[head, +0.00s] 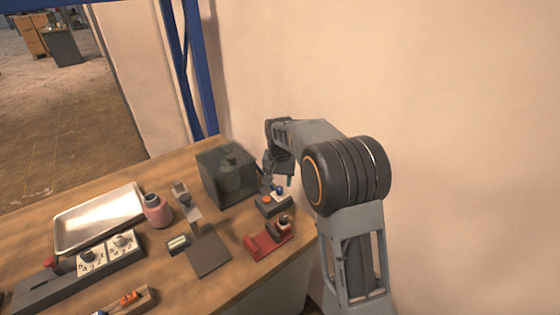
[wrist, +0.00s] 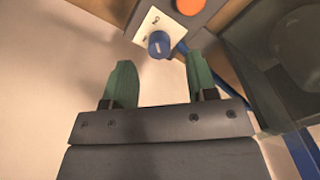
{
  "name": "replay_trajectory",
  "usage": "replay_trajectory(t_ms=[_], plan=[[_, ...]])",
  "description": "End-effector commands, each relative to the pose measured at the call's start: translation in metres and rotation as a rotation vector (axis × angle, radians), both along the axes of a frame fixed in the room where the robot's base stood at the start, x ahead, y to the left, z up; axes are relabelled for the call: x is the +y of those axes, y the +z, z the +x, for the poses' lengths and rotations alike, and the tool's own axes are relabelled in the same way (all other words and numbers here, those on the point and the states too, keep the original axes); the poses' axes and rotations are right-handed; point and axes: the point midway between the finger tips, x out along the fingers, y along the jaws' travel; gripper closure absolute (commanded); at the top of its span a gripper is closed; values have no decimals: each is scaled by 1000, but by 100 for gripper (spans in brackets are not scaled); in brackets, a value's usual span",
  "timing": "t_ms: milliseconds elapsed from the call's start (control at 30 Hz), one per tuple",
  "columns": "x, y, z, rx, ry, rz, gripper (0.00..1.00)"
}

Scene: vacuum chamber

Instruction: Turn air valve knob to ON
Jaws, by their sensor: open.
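The air valve knob is a blue round knob (wrist: 159,44) with a pale mark, on a white plate (wrist: 146,24) with small dark lettering too small to read. In the head view the blue knob (head: 279,189) sits on a dark box (head: 273,206) at the table's back right. My gripper (wrist: 160,66) is open, its two green fingers apart. In the wrist view the knob appears just beyond the fingertips and between them; I see no contact. In the head view my gripper (head: 279,181) is right at the box, and my arm partly covers this area.
An orange button (head: 266,199) is beside the knob. A dark glass chamber (head: 226,178) stands close on the left. A red holder (head: 262,246) is in front, near the table's right edge. A metal stand (head: 208,257), pink jar (head: 157,214) and tray (head: 98,218) are further left.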

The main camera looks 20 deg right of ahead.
Motion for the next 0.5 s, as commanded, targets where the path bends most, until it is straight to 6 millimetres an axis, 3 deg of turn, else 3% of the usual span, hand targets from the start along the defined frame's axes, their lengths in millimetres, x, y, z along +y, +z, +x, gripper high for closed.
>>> replay_trajectory(t_ms=[200, 500], plan=[[0, 47, 0, -4, 0, 0, 48], [0, 87, 0, -1, 0, 1, 48]])
